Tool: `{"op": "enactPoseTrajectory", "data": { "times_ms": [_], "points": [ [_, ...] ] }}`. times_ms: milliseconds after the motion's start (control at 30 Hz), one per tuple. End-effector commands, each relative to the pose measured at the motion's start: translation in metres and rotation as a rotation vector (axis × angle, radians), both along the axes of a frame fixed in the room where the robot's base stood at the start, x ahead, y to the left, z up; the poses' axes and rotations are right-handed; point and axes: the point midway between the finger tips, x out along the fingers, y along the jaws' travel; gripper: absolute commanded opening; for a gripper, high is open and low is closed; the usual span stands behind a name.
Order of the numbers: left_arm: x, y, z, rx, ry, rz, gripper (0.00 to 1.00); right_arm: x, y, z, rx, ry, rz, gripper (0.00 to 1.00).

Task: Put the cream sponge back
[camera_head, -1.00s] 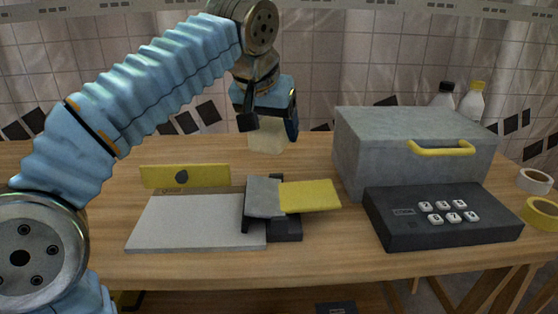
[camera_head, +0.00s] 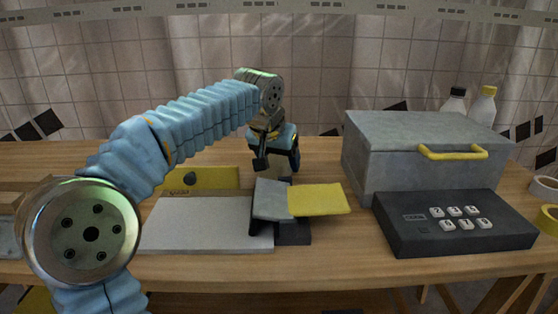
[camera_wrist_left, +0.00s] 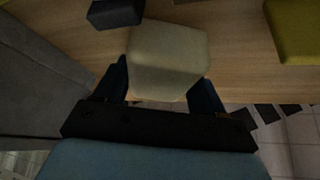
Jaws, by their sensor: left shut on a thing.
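The cream sponge (camera_wrist_left: 168,60) is a pale block between the fingers of my left gripper (camera_head: 277,164). My left gripper is shut on it. In the head view the gripper is behind the tilted grey and yellow panel (camera_head: 319,199), and the sponge is mostly hidden there. In the wrist view the wooden tabletop shows beyond the sponge. I cannot tell whether the sponge touches the table. A pale grey board (camera_head: 205,224) lies at the front left, with a small label at its back edge. My right gripper is not in view.
A grey box with a yellow handle (camera_head: 430,135) stands to the right, behind a black keypad unit (camera_head: 400,238). Two bottles and tape rolls are farther right. The tabletop's back left is clear.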

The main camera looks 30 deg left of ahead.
Motion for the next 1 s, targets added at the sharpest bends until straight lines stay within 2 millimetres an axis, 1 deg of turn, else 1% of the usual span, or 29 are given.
{"op": "enactPoseTrajectory", "data": {
  "times_ms": [67,467,567,600,733,767,1000],
  "points": [
    [0.0,0.0,0.0,0.0,0.0,0.0,0.46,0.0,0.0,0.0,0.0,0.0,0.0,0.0],
    [0.0,0.0,-0.012,0.0,0.0,0.0,0.46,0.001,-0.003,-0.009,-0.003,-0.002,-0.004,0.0],
    [0.0,0.0,-0.011,0.0,0.0,0.0,0.46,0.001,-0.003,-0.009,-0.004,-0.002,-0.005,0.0],
    [0.0,0.0,-0.011,0.0,0.0,0.0,0.73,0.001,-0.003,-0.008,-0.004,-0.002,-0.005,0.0],
    [0.0,0.0,-0.011,0.0,0.0,0.0,0.93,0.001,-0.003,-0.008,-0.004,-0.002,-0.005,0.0],
    [0.0,0.0,-0.011,0.0,0.0,0.0,0.95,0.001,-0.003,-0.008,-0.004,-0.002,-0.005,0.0],
    [0.0,0.0,-0.011,0.0,0.0,0.0,0.95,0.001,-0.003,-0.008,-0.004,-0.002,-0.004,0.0]
  ]
}}
